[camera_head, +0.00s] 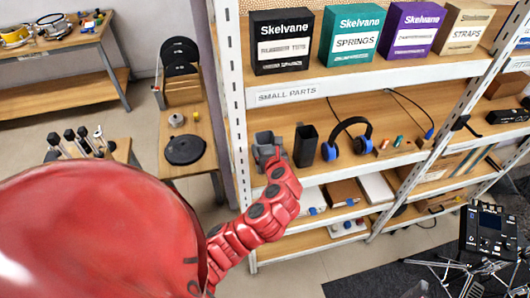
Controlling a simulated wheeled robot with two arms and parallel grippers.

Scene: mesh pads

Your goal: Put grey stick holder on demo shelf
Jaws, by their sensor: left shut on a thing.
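The grey stick holder (264,138) is a small open-topped cup at the left end of the shelf's middle board (350,112), under the "SMALL PARTS" label. My left gripper (268,155) is shut on it from the front, with the red arm reaching up from below. The holder looks upright. I cannot tell whether its base touches the board, because the gripper and arm hide it. My right gripper is not in view.
A black holder (305,146) stands just right of the grey one, then blue and black headphones (347,137). The white shelf post (236,110) is close on the left. Boxes (281,42) fill the board above. A side table (190,118) stands left.

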